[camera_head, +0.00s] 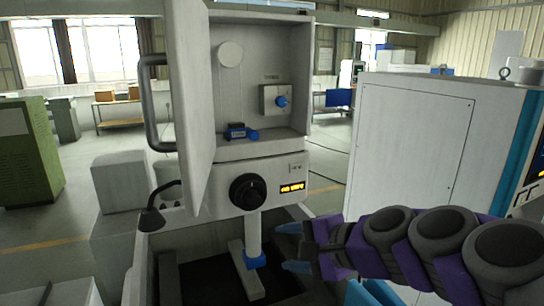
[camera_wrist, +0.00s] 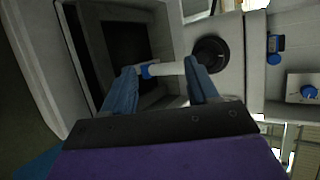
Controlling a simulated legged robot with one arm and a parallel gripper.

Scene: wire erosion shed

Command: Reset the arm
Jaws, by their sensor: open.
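My gripper (camera_head: 290,248) is at the end of my purple and grey arm, at the lower right of the head view. Its blue fingers are open and point left toward the machine's white vertical column. In the wrist view my gripper (camera_wrist: 160,88) shows two blue fingers spread apart. The white column (camera_wrist: 172,68) with a blue collar shows beyond and between the fingertips, and I cannot tell whether they touch it. In the head view the column (camera_head: 254,232) stands below a black dial, just left of the fingers. No held object shows.
The machine's cabinet door (camera_head: 193,110) stands open, with a blue device (camera_head: 238,131) inside. A black dial (camera_head: 248,192) is on the front panel. A large white cabinet (camera_head: 410,140) stands close behind my arm. Open floor lies behind.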

